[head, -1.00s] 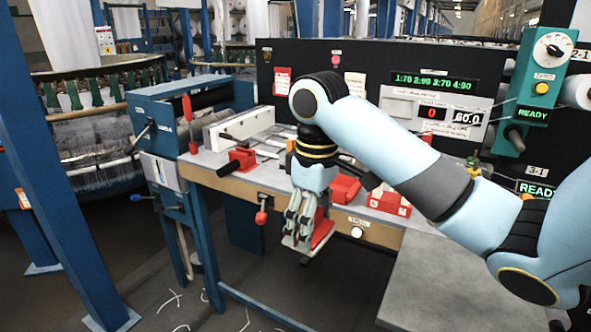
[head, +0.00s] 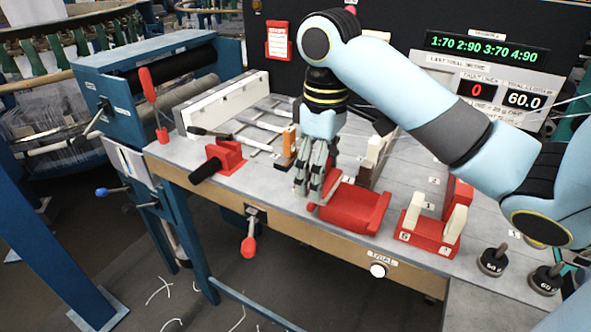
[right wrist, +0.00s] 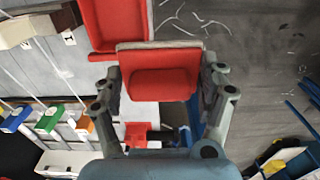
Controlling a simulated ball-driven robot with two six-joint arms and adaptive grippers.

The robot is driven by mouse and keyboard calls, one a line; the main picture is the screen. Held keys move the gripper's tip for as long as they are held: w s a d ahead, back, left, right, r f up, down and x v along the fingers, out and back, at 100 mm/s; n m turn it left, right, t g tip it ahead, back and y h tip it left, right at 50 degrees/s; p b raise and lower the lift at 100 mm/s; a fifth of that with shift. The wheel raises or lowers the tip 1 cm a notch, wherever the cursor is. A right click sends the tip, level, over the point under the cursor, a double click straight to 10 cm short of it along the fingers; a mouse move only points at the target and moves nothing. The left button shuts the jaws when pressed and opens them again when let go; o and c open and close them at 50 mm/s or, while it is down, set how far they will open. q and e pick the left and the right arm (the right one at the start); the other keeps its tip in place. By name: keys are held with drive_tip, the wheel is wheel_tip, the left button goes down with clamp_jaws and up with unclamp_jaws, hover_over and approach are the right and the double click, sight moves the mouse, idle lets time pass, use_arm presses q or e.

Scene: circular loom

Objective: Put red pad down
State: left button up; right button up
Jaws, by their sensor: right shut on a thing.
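My right gripper (head: 312,188) hangs fingers down at the front edge of the grey tabletop. In the right wrist view its two fingers are shut on the sides of the red pad (right wrist: 160,72), a squarish red piece with a rounded front and a pale edge. In the head view the fingers mostly hide the pad; a red sliver (head: 331,178) shows beside them. A red tray-like holder (head: 357,207) lies just right of the fingers, and a red tray also shows above the pad in the right wrist view (right wrist: 118,18). I cannot tell whether pad and holder touch. My left gripper is out of view.
A red clamp with black handle (head: 220,161) stands left of the gripper. A red block with two cream posts (head: 430,228) and black weights (head: 493,260) stand to the right. An orange upright piece (head: 289,146) is close behind the fingers. A red-knobbed lever (head: 249,246) hangs in front.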

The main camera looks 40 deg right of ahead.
drive_tip(key=w+f+b, duration=0.1)
drive_tip(key=w+d+f+b, duration=0.1)
drive_tip(key=w, duration=0.1)
drive_tip(key=shift+w+f, duration=0.1)
drive_tip(key=shift+f, duration=0.2)
drive_tip(key=w+f, duration=0.1)
drive_tip(key=w+d+f, duration=0.1)
drive_tip(key=w, duration=0.1)
drive_tip(key=w+d+f, duration=0.1)
drive_tip(key=w, duration=0.1)
drive_tip(key=shift+w+d, duration=0.2)
drive_tip(key=shift+w, duration=0.05)
drive_tip(key=shift+w+d+f, duration=0.3)
drive_tip(key=shift+w+f, duration=0.15)
drive_tip(key=shift+w, duration=0.2)
drive_tip(key=shift+f, duration=0.3)
wheel_tip(320, 180, down, 3)
drive_tip(key=shift+r, duration=0.2)
drive_tip(key=shift+f, duration=0.35)
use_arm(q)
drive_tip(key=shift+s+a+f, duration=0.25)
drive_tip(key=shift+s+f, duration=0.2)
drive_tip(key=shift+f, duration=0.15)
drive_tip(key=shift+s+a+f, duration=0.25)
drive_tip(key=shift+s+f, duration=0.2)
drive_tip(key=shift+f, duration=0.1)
use_arm(e)
drive_tip(key=shift+f, duration=0.15)
